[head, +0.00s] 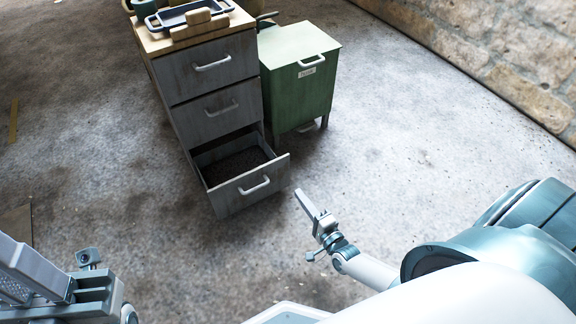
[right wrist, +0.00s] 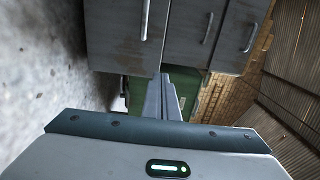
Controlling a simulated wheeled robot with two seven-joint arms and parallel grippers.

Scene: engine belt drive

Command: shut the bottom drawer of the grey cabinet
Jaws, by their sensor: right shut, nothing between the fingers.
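The grey cabinet (head: 215,85) stands at the upper middle of the head view. Its bottom drawer (head: 252,183) is pulled out, showing a dark, empty-looking inside and a pale bar handle. The two drawers above it are shut. My right gripper (head: 304,200) is shut and empty, a little to the right of the drawer's front and apart from it. In the right wrist view, the shut fingers (right wrist: 165,98) point toward the sideways drawer fronts, the bottom drawer's front (right wrist: 118,38) at left. My left gripper (head: 28,265) is partly in view at lower left; its fingertips do not show clearly.
A green cabinet (head: 298,85) stands close to the right of the grey one. A dark tray (head: 188,15) and wooden pieces sit on the grey cabinet's top. A stone wall (head: 500,50) runs along the upper right. The floor before the drawer is clear.

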